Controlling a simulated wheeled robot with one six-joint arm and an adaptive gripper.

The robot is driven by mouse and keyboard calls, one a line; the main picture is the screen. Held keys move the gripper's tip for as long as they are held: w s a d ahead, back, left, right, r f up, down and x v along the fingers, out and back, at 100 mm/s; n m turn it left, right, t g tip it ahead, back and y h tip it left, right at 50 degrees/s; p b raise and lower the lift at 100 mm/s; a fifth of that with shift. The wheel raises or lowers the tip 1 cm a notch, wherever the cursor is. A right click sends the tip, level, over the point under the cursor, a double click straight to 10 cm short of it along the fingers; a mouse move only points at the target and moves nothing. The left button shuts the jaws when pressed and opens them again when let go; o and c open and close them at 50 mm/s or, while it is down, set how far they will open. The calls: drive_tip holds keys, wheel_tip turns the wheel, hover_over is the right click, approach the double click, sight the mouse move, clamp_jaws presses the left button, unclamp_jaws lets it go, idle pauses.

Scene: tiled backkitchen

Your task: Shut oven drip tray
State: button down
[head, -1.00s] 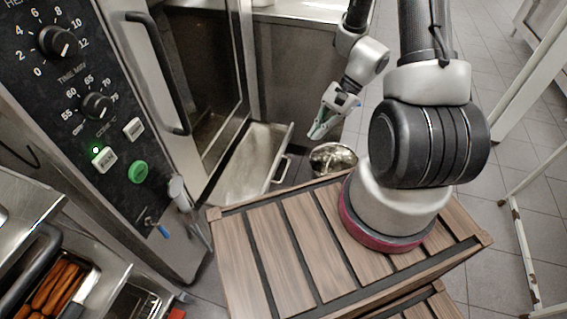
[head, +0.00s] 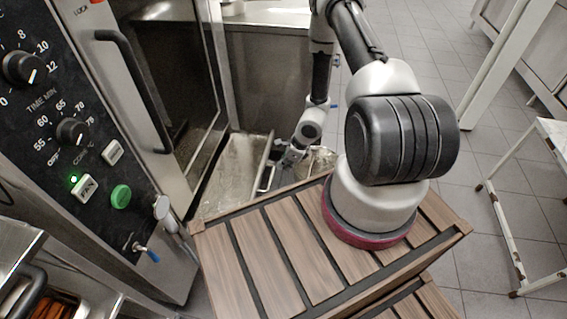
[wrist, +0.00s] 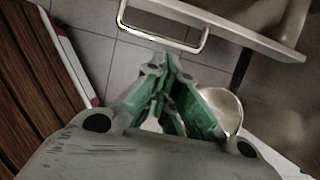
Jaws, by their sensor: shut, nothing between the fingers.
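The drip tray (head: 236,172) is a long, shallow metal drawer low beneath the oven. It stands pulled out, with a bar handle (head: 267,179) on its front panel. In the wrist view the tray's front panel (wrist: 237,32) crosses the top, and the handle (wrist: 160,42) sticks out from it. My gripper (head: 284,160) is at the outer side of the tray's front, close to the handle. In the wrist view my gripper (wrist: 168,68) has its green-sided fingers together and empty, pointing toward the panel. I cannot tell whether they touch it.
A shiny metal bowl (head: 321,160) is beside my gripper, and it also shows in the wrist view (wrist: 224,108). The oven door (head: 165,75) and control panel (head: 70,140) are at the left. A white-framed table (head: 510,230) stands right; tiled floor between is clear.

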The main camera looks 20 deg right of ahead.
sight(272, 172)
drive_tip(key=w+a+f, duration=0.1)
drive_tip(key=f, duration=0.1)
drive_tip(key=w+a+f, duration=0.1)
drive_tip(key=a+f, duration=0.1)
drive_tip(key=w+a+f, duration=0.1)
drive_tip(key=shift+w+a+f, duration=0.1)
drive_tip(key=shift+a+f, duration=0.15)
drive_tip(key=shift+f, duration=0.15)
drive_tip(key=shift+w+a, duration=0.3)
drive_tip(key=shift+a, duration=0.05)
drive_tip(key=shift+a, duration=0.1)
